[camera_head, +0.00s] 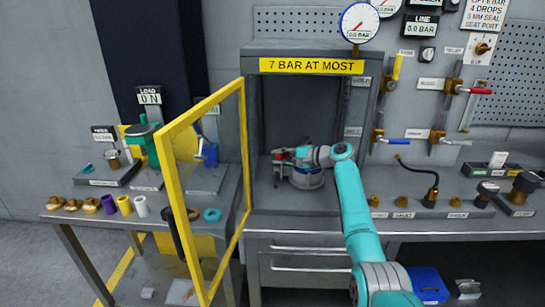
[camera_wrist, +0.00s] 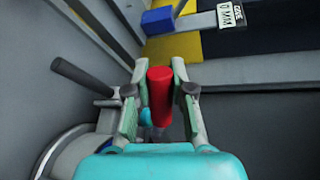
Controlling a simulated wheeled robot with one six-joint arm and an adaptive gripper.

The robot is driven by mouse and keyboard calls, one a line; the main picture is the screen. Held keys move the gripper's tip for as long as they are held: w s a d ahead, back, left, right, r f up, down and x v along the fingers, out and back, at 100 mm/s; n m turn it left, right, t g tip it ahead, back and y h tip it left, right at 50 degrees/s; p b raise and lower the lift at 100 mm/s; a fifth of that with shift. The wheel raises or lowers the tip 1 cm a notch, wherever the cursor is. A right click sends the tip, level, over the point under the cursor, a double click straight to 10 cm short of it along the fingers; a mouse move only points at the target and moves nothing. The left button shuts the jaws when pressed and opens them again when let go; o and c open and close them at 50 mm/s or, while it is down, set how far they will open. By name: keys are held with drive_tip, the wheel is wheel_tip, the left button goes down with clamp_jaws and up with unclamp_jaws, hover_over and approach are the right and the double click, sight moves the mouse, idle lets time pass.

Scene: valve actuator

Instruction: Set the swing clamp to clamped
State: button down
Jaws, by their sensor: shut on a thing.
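My gripper (camera_wrist: 158,108) is shut on a red handle (camera_wrist: 160,90) that stands between its two fingers in the wrist view. In the head view my gripper (camera_head: 284,157) is inside the grey cabinet, at the top of a round metal fixture (camera_head: 306,178). The fixture's edge also shows at the lower left of the wrist view (camera_wrist: 62,158). A dark bar (camera_wrist: 82,74) sticks out beside the left finger. I cannot tell the swing clamp's position, as my gripper and wrist hide much of the fixture.
The yellow-framed door (camera_head: 172,180) stands open at the cabinet's left. A yellow sign (camera_head: 311,66) reads "7 BAR AT MOST". Valves with red (camera_head: 480,91) and blue (camera_head: 393,142) handles are on the wall at right. A side table (camera_head: 75,215) holds several small parts.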

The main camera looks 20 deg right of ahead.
drive_tip(key=shift+f, duration=0.1)
drive_tip(key=c, duration=1)
unclamp_jaws()
